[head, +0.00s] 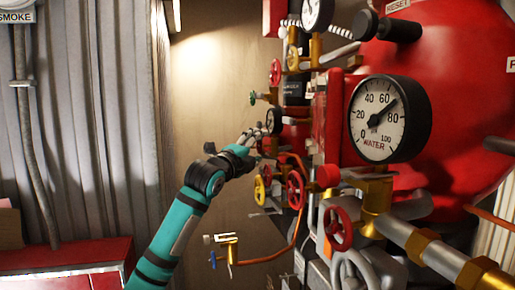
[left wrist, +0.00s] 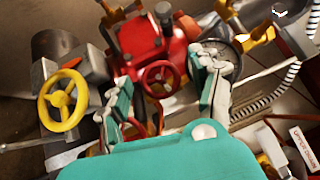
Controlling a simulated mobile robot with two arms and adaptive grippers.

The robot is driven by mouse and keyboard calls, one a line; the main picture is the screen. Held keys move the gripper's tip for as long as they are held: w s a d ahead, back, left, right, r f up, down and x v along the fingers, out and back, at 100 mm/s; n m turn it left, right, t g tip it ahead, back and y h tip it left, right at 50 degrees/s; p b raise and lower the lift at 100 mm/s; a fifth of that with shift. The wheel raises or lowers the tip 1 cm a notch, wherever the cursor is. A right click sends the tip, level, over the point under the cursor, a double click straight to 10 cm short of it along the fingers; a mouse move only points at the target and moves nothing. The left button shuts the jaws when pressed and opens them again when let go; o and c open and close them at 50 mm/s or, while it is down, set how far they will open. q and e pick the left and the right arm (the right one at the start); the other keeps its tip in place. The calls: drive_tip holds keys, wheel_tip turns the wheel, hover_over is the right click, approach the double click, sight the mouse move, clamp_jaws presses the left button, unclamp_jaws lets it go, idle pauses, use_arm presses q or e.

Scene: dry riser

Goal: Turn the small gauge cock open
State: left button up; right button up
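My left gripper (head: 258,136) reaches in from the left toward the red pipework, with its fingertips beside a small dark-rimmed gauge (head: 274,121). In the left wrist view the two fingers of this gripper (left wrist: 168,95) are spread apart with nothing between their tips. A small red handwheel (left wrist: 160,78) on a red valve body (left wrist: 150,42) shows beyond the gap. The small gauge, partly hidden by the right-hand finger, also shows in the left wrist view (left wrist: 222,48). I cannot tell which part is the gauge's cock; the hand hides part of that area. My right gripper is not in view.
A large white water gauge (head: 385,118) sits at the right before a red tank (head: 455,60). Several handwheels crowd around, including a yellow one (left wrist: 63,100) and red ones (head: 338,228). A copper pipe (head: 290,238) leads to a brass fitting (head: 228,246). The tan wall is bare above the arm.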

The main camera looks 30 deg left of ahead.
use_arm(q)
drive_tip(key=c, duration=1.1)
drive_tip(key=shift+o, duration=0.2)
drive_tip(key=shift+n+g, duration=0.3)
drive_tip(key=shift+r+n+g, duration=0.25)
drive_tip(key=shift+n+g, duration=0.65)
drive_tip(key=shift+n, duration=0.1)
drive_tip(key=n+g, duration=0.1)
drive_tip(key=g, duration=0.1)
drive_tip(key=n+g+h, duration=0.1)
drive_tip(key=n, duration=0.1)
drive_tip(key=shift+w+r+g+h, duration=0.1)
drive_tip(key=shift+r+g+h, duration=0.05)
drive_tip(key=shift+g+h, duration=0.2)
drive_tip(key=n+g+h, duration=0.2)
drive_tip(key=g, duration=0.1)
drive_tip(key=shift+r, duration=0.1)
drive_tip(key=shift+w+a+n+g+h, duration=0.1)
drive_tip(key=shift+n+g+h, duration=0.75)
drive_tip(key=shift+g, duration=0.1)
drive_tip(key=shift+f+n+g+h, duration=0.2)
drive_tip(key=shift+n+g+h, duration=0.05)
drive_tip(key=shift+g+h, duration=0.15)
drive_tip(key=o, duration=1.2)
drive_tip(key=shift+w, duration=0.15)
